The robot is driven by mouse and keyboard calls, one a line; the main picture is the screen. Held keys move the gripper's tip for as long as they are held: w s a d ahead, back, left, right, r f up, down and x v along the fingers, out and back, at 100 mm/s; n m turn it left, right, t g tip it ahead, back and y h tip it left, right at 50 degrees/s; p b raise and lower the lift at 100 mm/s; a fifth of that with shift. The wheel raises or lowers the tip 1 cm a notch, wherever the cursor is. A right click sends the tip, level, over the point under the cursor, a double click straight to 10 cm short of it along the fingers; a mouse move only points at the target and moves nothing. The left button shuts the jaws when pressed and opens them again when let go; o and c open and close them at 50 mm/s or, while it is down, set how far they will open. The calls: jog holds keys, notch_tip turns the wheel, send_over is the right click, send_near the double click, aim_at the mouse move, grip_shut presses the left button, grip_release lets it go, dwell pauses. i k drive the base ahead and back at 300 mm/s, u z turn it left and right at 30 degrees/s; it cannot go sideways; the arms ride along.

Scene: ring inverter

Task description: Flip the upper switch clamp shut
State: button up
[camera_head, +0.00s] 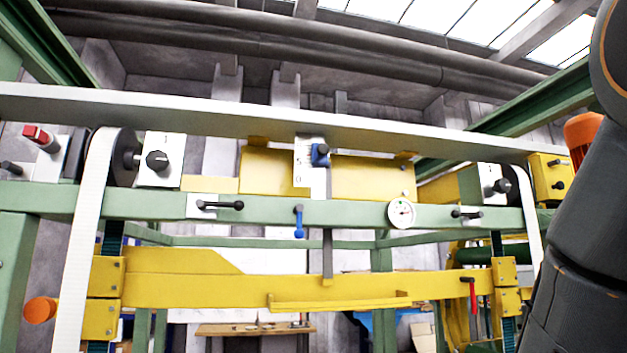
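A blue clamp or knob (320,155) sits on a white upright plate (302,168) at the top centre of the machine. Below it, a small blue lever (299,222) hangs down from the green crossbeam (345,233). Black-handled levers lie roughly level on the beam at left (220,205) and right (466,214). I cannot tell for sure which of these is the upper switch clamp, or whether it is open or shut. My gripper is not in view; only dark links of my arm show along the right edge.
A long grey rail (250,118) crosses above the beam. A round gauge (401,214) sits right of centre. A yellow bar (200,289) runs below, with a red-handled lever (472,295) at right. White belts hang at left (84,240) and right (529,215).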

aim_at(299, 233)
jog(key=k, duration=0.5)
jog(key=z, duration=1.35)
jog(key=i, duration=0.95)
jog(key=u, duration=1.95)
